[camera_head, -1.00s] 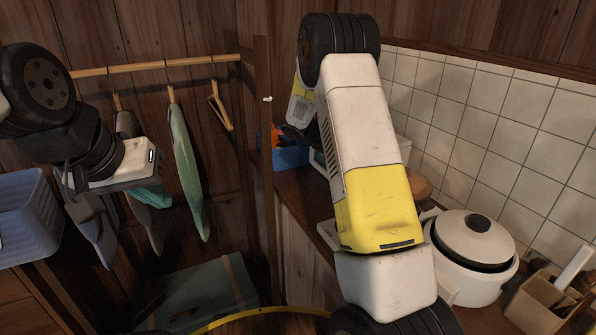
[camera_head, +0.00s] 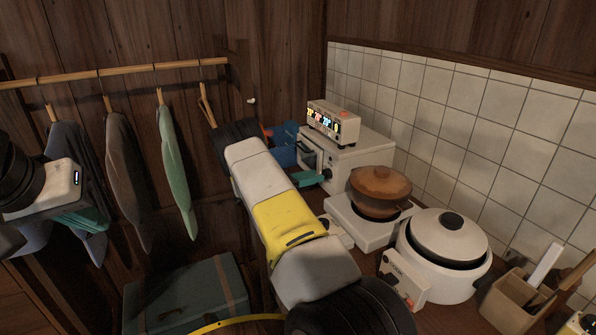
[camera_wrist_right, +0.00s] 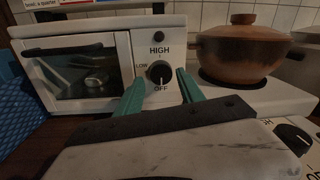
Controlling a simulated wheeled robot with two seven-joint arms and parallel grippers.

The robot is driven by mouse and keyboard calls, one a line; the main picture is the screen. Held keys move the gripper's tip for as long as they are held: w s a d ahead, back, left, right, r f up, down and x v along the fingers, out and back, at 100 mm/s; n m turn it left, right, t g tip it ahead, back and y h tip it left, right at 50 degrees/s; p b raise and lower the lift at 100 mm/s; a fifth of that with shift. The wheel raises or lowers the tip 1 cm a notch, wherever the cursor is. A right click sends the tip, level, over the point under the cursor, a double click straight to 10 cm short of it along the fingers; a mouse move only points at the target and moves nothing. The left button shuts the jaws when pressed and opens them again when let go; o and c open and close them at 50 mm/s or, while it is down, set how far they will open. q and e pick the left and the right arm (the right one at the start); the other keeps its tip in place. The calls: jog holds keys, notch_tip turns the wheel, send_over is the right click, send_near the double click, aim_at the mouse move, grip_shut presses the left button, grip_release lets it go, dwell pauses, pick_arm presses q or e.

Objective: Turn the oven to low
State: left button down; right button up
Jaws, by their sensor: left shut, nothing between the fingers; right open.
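The white oven (camera_head: 355,152) stands on the counter against the tiled wall; in the right wrist view its front (camera_wrist_right: 120,30) fills the upper left, with a dark glass door. Its black knob (camera_wrist_right: 160,73) sits right of the door, with HIGH above, LOW to the left and OFF below. The knob's mark seems to point down at OFF. My right gripper (camera_wrist_right: 161,88) is open, its teal fingertips on either side of the knob's lower part; I cannot tell whether they touch it. In the head view it (camera_head: 308,178) is at the oven front. My left gripper (camera_head: 82,218) is shut and empty.
A brown pot (camera_head: 380,190) on a white burner and a white rice cooker (camera_head: 450,245) stand right of my right arm. A device with a lit display (camera_head: 333,120) sits on the oven. A blue basket (camera_head: 284,145) is beside it. Clothes (camera_head: 178,175) hang near my left gripper.

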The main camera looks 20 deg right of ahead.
aim_at(327, 174)
jog(key=shift+d, duration=1.55)
grip_shut()
jog(key=shift+m, duration=0.4)
jog(key=m, duration=1.6)
jog(key=shift+s+t+y, duration=0.25)
jog(key=shift+t+y, duration=0.15)
